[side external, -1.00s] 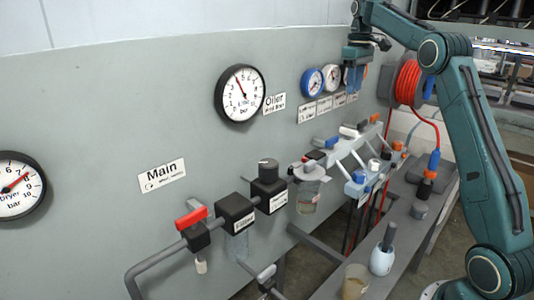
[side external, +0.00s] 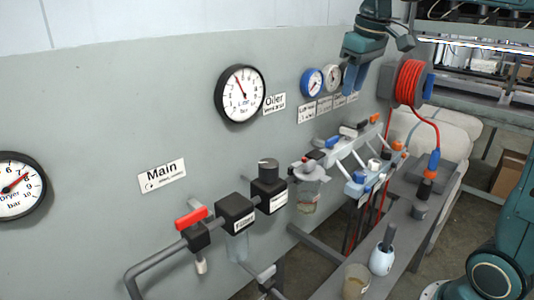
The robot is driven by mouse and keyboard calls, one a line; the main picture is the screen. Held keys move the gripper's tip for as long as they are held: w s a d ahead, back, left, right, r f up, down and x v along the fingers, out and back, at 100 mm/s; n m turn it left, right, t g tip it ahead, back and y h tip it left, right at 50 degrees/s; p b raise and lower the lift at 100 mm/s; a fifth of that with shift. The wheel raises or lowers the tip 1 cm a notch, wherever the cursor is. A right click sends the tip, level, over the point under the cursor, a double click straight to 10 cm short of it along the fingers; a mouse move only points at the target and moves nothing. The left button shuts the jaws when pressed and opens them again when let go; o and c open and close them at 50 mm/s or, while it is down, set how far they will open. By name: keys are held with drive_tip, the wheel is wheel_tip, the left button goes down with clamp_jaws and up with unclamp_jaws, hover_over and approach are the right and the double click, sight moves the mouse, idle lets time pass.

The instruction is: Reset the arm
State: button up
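My gripper (side external: 356,78) hangs at the upper right in the side external view, in front of the panel's small gauges. It points down, well above the valve manifold (side external: 350,150), and touches nothing that I can see. Its fingers appear blue-grey and small, and I cannot tell whether they are apart. No held object shows. The upper part of my arm runs out of the top of the picture, and a lower joint shows at the bottom right.
The grey panel (side external: 100,110) carries a large gauge (side external: 240,94), a blue gauge (side external: 312,82) and a red-handled valve (side external: 191,218). A red hose reel (side external: 410,83) is right of my gripper. A bottle (side external: 382,258) and beaker (side external: 356,281) stand on the shelf below.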

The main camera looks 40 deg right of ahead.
drive_tip(key=s+a+f+t, duration=0.1)
drive_tip(key=s+a+f, duration=0.4)
drive_tip(key=s, duration=0.4)
drive_tip(key=s+a+f+t, duration=0.2)
drive_tip(key=s+a+f, duration=0.4)
drive_tip(key=s, duration=0.3)
drive_tip(key=shift+s+a+f+y, duration=0.25)
drive_tip(key=shift+s+a+y, duration=0.05)
drive_tip(key=shift+s+y, duration=0.1)
